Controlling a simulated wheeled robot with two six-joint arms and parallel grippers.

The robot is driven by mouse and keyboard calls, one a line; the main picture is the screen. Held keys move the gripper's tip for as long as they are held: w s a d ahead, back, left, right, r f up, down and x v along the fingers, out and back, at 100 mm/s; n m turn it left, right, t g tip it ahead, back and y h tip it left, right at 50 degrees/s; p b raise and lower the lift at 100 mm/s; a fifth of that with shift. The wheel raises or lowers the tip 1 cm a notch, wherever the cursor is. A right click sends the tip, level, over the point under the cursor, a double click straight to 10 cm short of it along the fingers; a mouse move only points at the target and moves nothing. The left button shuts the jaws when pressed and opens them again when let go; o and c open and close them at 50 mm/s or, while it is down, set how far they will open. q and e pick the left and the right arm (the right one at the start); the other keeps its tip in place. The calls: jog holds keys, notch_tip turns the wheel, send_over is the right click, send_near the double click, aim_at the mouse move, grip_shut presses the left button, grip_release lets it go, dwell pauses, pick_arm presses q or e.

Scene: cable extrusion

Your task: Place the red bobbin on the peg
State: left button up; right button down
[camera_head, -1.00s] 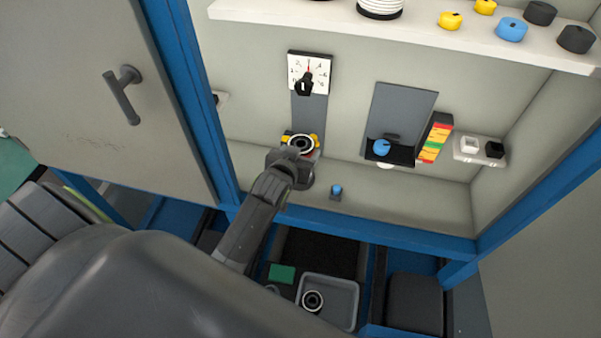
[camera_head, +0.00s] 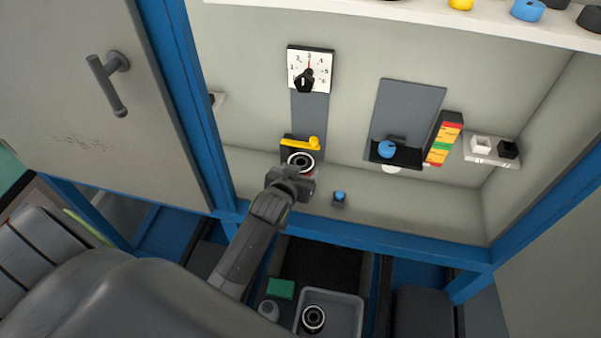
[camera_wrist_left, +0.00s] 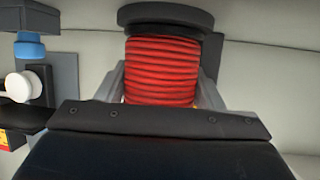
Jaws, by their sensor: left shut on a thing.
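The red bobbin (camera_wrist_left: 162,70) has red cable wound between dark flanges. In the left wrist view it sits between the fingers of my left gripper (camera_wrist_left: 162,90), which is shut on it. My right gripper is out of view.
A dial with a black knob (camera_head: 306,80) is above the lever. A blue knob (camera_head: 386,149) and a small blue button (camera_head: 339,196) are to the right. A grey bin (camera_head: 345,309) holding another bobbin (camera_head: 313,319) is below. The cabinet's blue frame (camera_head: 390,247) crosses the front.

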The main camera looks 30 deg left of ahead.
pick_arm(q)
jog(key=o, duration=1)
jog(key=shift+s+r, duration=0.1)
jog(key=v, duration=1.1)
jog(key=shift+s+r, duration=0.2)
jog(key=shift+s, duration=0.15)
jog(key=shift+d, duration=0.1)
